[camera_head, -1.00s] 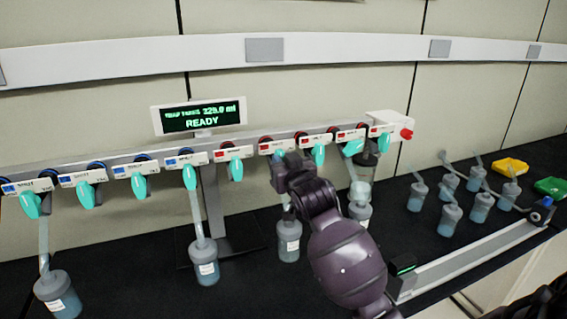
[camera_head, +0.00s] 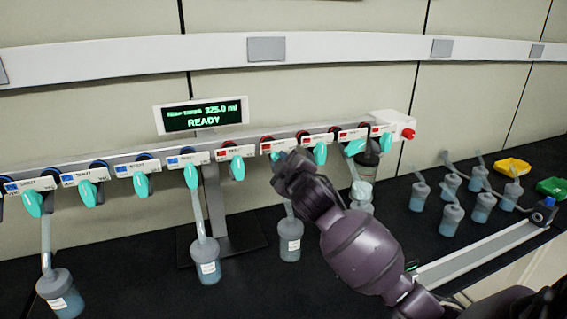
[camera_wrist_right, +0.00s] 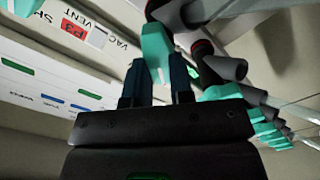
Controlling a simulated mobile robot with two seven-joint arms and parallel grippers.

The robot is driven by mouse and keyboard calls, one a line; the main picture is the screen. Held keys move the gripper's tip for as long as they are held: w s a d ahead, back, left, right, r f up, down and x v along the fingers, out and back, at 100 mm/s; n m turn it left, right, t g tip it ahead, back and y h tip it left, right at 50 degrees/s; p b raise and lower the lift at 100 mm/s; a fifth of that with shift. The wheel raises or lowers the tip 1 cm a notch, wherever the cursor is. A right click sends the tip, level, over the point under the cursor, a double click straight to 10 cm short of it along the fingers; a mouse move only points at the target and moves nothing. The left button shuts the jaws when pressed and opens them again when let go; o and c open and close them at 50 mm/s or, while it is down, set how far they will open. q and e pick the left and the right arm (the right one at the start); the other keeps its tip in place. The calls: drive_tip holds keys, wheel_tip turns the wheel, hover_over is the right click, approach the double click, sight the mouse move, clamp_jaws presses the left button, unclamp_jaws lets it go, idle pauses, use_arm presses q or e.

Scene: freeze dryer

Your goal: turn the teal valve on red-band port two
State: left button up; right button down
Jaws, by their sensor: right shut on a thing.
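A row of teal valves hangs under a long manifold (camera_head: 107,172) with blue-labelled ports at left and red-labelled ports at right. My right gripper (camera_head: 282,160) is at the second red-labelled port from the left (camera_head: 279,146) and hides most of its valve. In the right wrist view, the gripper (camera_wrist_right: 160,82) is shut on a teal valve (camera_wrist_right: 156,48), with one finger on each side. A red-and-white label (camera_wrist_right: 86,33) with "VENT" and "VAC" markings shows beside it. The neighbouring red-port valves (camera_head: 237,168) and (camera_head: 320,152) hang free. My left gripper is not in view.
A display (camera_head: 203,116) above the manifold reads READY. Flasks (camera_head: 205,261) and (camera_head: 290,239) stand below. Several more flasks (camera_head: 451,219) stand at right, near a yellow tray (camera_head: 513,166) and a green tray (camera_head: 552,187). A rail (camera_head: 480,254) lies at front right.

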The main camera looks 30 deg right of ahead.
drive_tip(key=shift+f+n, duration=0.1)
drive_tip(key=shift+n, duration=0.6)
drive_tip(key=c, duration=1)
unclamp_jaws()
use_arm(q)
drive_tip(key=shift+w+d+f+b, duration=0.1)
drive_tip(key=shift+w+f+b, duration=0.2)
drive_tip(key=shift+b, duration=0.5)
use_arm(e)
drive_tip(key=v, duration=1.1)
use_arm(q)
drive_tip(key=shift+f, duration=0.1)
use_arm(e)
drive_tip(key=shift+w, duration=0.1)
drive_tip(key=shift+f, duration=0.1)
